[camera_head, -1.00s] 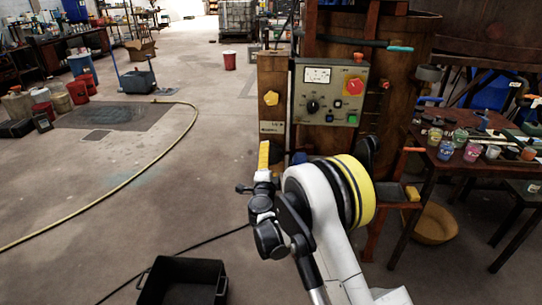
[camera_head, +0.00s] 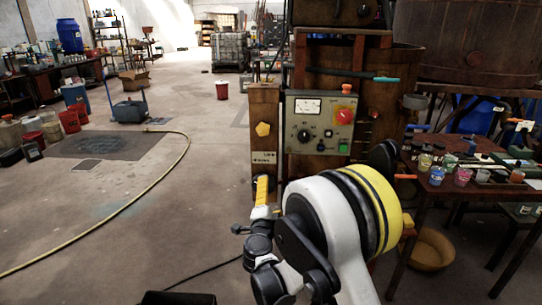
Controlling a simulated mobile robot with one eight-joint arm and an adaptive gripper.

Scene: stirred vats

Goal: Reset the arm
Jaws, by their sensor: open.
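My arm, white with a yellow and black banded joint, rises from the bottom of the head view, right of the middle. It stands in front of a wooden post and a grey control panel (camera_head: 321,121). The panel carries a dial, a black knob, a red button and a green button. The arm covers the area below the panel. I cannot make out my gripper's fingertips among the folded arm parts.
A wooden table (camera_head: 455,184) with several small jars stands at the right, a tan bowl (camera_head: 432,250) under it. A black crate (camera_head: 178,298) shows at the bottom edge. A yellow hose (camera_head: 131,203) curves over the open floor at the left. Large wooden vats stand behind the panel.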

